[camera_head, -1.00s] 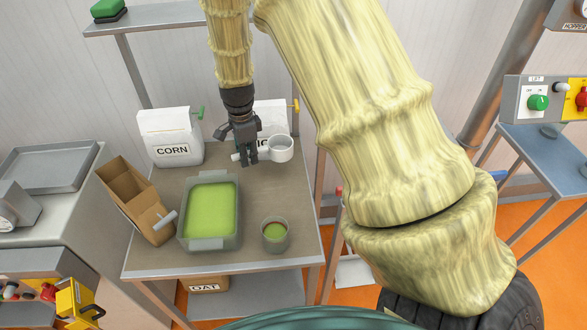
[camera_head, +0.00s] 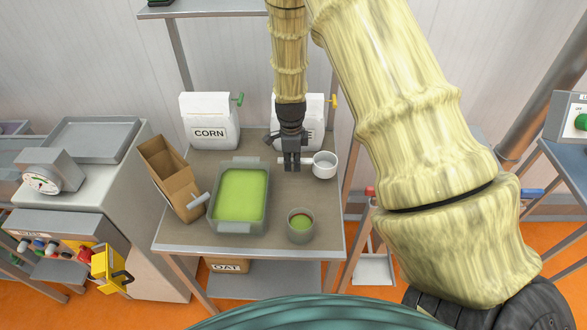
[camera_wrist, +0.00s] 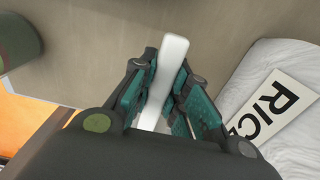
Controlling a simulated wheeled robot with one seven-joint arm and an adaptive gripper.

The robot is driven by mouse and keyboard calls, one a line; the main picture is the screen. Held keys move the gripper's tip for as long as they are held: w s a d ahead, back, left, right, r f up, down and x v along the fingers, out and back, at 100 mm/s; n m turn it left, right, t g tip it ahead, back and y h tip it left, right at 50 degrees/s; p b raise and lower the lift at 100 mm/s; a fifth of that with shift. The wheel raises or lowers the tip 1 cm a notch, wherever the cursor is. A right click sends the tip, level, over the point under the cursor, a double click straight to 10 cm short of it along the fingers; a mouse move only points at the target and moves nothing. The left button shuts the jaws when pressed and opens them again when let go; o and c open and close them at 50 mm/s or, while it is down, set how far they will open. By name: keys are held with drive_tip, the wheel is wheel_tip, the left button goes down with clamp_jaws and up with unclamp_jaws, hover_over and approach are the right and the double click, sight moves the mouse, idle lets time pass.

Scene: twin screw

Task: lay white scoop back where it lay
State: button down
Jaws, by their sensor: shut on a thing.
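The white scoop (camera_head: 325,165) is at the back right of the grey table (camera_head: 284,212), its round cup to the right of my gripper (camera_head: 292,165). My gripper points down and is shut on the scoop's handle. In the wrist view the white handle (camera_wrist: 168,62) runs between the teal finger pads of my gripper (camera_wrist: 155,90); the cup is out of that view. I cannot tell whether the scoop touches the table top.
The rice bag (camera_wrist: 275,105) stands close behind my gripper and the corn bag (camera_head: 209,122) is to the left. A tub of green material (camera_head: 240,197), a small green-filled pot (camera_head: 300,225) and an open cardboard box (camera_head: 168,178) stand nearer the front and left.

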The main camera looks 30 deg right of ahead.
sight(293, 178)
drive_tip(key=shift+f+p, duration=0.65)
drive_tip(key=shift+f, duration=1.35)
drive_tip(key=shift+f, duration=0.2)
drive_tip(key=c, duration=1.4)
unclamp_jaws()
drive_tip(key=shift+r, duration=0.1)
drive_tip(key=shift+a+r+b, duration=0.15)
drive_tip(key=shift+r+b, duration=1.8)
drive_tip(key=shift+r, duration=4.15)
